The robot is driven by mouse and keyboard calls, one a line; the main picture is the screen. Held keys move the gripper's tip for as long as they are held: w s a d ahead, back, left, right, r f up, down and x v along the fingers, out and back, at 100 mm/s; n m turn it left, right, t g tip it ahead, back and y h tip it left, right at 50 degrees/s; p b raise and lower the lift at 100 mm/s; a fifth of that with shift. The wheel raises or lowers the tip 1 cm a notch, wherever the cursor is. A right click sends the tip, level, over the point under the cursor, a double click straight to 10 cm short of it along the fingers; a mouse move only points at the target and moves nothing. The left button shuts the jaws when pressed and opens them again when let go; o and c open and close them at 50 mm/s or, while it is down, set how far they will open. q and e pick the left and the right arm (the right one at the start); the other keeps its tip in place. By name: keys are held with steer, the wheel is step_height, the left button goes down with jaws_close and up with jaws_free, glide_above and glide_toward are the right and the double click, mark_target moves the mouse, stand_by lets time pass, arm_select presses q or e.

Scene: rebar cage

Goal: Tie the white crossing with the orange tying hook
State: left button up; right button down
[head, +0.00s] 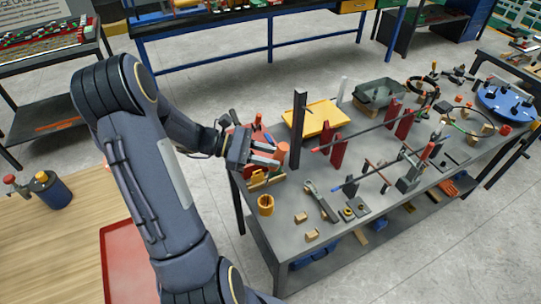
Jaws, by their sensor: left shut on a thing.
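To the right, a long bar (355,135) rests on red stands (337,152). A shorter bar with a blue end (340,187) lies nearer, with other thin bars crossing it. I cannot make out a white mark at any crossing. My right gripper is out of view.
An orange cup (266,204), several small wooden blocks (301,218) and a wrench-like grey tool (321,203) lie near the front edge. A dark upright post (298,128) and a yellow tray (318,118) stand behind the gripper. A blue turntable (507,101) is far right.

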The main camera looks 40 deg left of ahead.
arm_select(q)
step_height(320, 180, down, 7)
steer(key=b, duration=0.5)
steer(key=shift+r, duration=0.2)
stand_by(0.8)
step_height(320, 180, up, 5)
steer(key=p, duration=0.4)
steer(key=shift+f, duration=0.15)
steer(key=shift+r+p, duration=0.55)
steer(key=shift+r, duration=0.6)
steer(key=shift+f, duration=0.1)
